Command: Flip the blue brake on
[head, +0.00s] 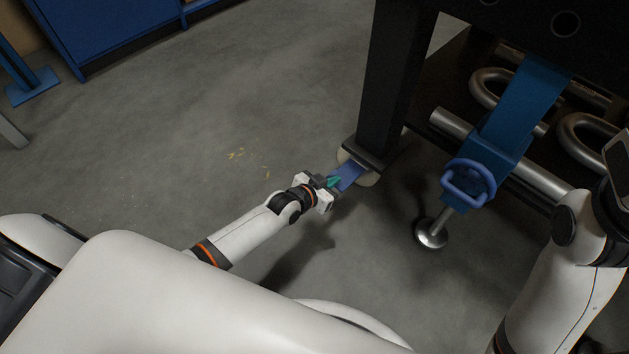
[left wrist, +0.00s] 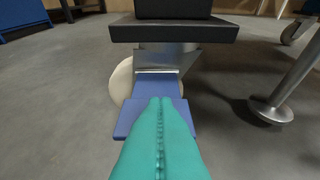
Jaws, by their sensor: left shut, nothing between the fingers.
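The blue brake (head: 346,177) is a flat pedal on the caster wheel (head: 369,179) under the near leg of the dark frame. My left gripper (head: 334,182) is at the pedal's near end, with its green fingers shut and nothing between them. In the left wrist view the brake (left wrist: 141,118) slopes down toward me from a metal bracket, and the closed green fingertips (left wrist: 160,103) overlap its near part. I cannot tell whether they touch it. My right arm shows at the right edge, but its fingers are not clearly visible.
The dark frame's leg (head: 392,80) rises above the caster. To its right a metal foot (head: 431,234) stands on the floor below a blue bracket with a handle (head: 468,184). Curved metal pipes (head: 497,88) lie behind. The grey floor (head: 200,130) to the left is clear.

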